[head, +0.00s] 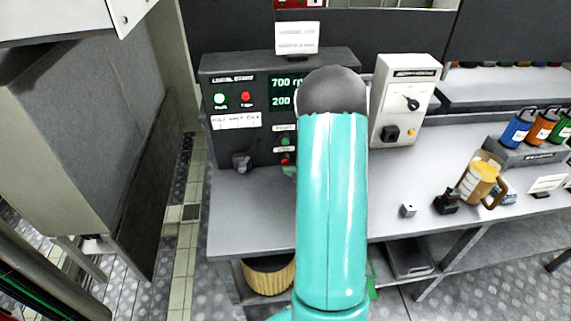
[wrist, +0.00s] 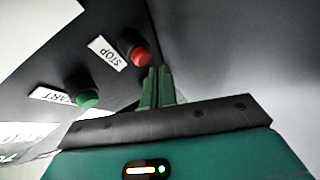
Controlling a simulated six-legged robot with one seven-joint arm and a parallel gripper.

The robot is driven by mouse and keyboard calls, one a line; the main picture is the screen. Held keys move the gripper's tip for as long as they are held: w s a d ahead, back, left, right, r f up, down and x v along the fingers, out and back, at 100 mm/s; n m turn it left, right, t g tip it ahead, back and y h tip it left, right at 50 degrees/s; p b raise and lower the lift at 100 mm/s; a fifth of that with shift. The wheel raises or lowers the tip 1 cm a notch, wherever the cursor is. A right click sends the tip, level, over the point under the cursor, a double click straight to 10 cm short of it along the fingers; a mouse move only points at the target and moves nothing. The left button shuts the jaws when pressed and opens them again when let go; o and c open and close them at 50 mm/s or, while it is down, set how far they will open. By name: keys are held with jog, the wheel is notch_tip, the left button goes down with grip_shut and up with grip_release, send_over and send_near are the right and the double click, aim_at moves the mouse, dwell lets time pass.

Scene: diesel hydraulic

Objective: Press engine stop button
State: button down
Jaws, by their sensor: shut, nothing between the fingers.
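The red button (wrist: 140,55) beside a STOP label (wrist: 104,52) shows in the wrist view on a dark panel. It also shows in the head view (head: 285,161), low on the dark control box (head: 256,158). My gripper (wrist: 157,75) is shut and empty, its green fingertips right beside the red button's edge. I cannot tell whether they touch it. In the head view my arm hides most of the gripper; a small green part shows just below the red button. A green button (wrist: 87,97) by a START label (wrist: 55,96) sits farther left in the wrist view.
A white switch box (head: 404,98) stands to the right. A mug (head: 478,180) and small items are farther right on the grey bench (head: 260,225).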

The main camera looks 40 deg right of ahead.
jog(key=shift+w+d, duration=0.1)
dwell(0.5)
jog(key=shift+w+d, duration=0.15)
jog(key=shift+w, duration=0.1)
jog(key=shift+w+d, duration=0.3)
jog(key=shift+w, duration=0.15)
dwell(0.9)
jog(key=shift+s, duration=0.1)
jog(key=shift+s+a, duration=0.55)
jog(key=shift+s, duration=0.15)
jog(key=shift+s+a, duration=0.75)
jog(key=shift+s, duration=0.3)
jog(key=shift+s+a, duration=0.7)
jog(key=shift+s, duration=0.3)
